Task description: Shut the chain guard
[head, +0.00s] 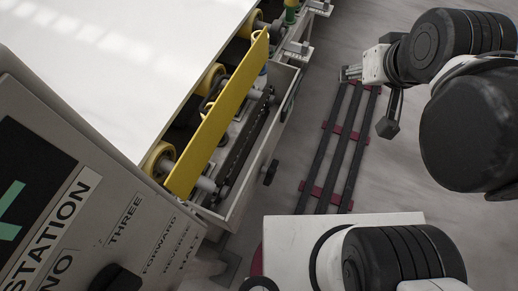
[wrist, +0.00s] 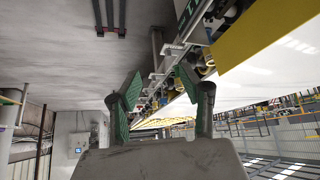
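The chain guard (head: 222,118) is a long yellow panel along the side of the white slab machine. It stands raised beside an open grey trough, and the dark chain (head: 245,140) inside is exposed. A yellow panel, apparently the guard, also shows at the upper right of the wrist view (wrist: 262,28). My gripper (head: 350,73) is to the right of the trough in the head view, apart from the guard. In the wrist view its two green-padded fingers (wrist: 158,84) are spread with nothing between them.
A grey control panel (head: 95,215) with printed labels fills the lower left. A dark knob (head: 270,172) sticks out from the trough's outer wall. Dark rails with red crosspieces (head: 331,165) lie on the floor to the right. The floor between trough and rails is clear.

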